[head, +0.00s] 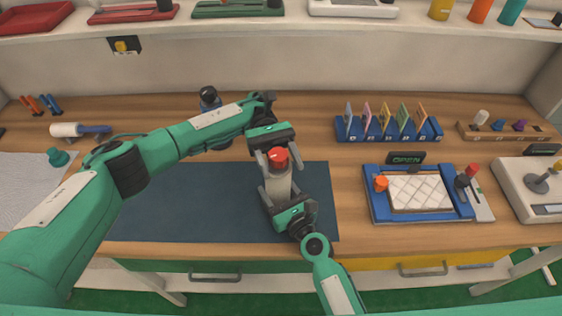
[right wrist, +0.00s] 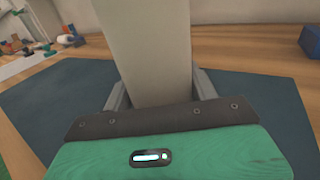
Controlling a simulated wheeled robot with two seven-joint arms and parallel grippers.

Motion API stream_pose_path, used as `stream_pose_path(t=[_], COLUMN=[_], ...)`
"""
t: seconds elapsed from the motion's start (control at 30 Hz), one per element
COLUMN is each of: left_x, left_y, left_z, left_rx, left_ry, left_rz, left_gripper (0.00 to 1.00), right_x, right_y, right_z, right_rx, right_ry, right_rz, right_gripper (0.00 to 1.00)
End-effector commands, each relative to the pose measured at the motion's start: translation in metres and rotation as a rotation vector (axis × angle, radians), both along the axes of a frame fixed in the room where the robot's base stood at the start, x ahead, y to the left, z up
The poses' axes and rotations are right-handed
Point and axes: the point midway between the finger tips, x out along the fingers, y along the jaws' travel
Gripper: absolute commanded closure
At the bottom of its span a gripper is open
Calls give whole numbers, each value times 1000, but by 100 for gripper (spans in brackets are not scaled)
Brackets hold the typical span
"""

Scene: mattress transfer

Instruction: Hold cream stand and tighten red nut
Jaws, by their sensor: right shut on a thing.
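The cream stand (head: 279,186) stands upright on the dark blue mat (head: 190,200). The red nut (head: 278,158) sits at its top. My left gripper (head: 275,158) comes down from behind, with its fingers on either side of the red nut; whether they touch it is hidden. My right gripper (head: 277,190) reaches in from the front and is shut on the lower part of the cream stand. In the right wrist view the stand (right wrist: 150,50) rises between the two fingers, and its top is out of frame.
To the right are a blue tray (head: 374,207) with a quilted white pad (head: 420,192), a rack of coloured cards (head: 388,130) and a white scale-like device (head: 530,190). A white roller (head: 66,130) lies at the left. The mat's left part is clear.

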Motion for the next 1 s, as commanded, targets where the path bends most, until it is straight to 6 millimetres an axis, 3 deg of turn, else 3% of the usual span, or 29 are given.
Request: stream_pose_path(t=[0.33,0.7,1.0], left_x=[-1,0,0], left_y=[0,0,0], left_z=[10,77,100], left_rx=[-1,-2,0], left_ry=[1,0,2], left_rz=[-3,-3,-1], left_gripper=[41,41,41], right_x=[2,2,2], right_y=[-1,-1,-1], right_z=[3,3,3], right_rx=[3,3,4], right_ry=[-4,-4,-3], right_rz=[-4,-4,-4], right_gripper=[96,96,96])
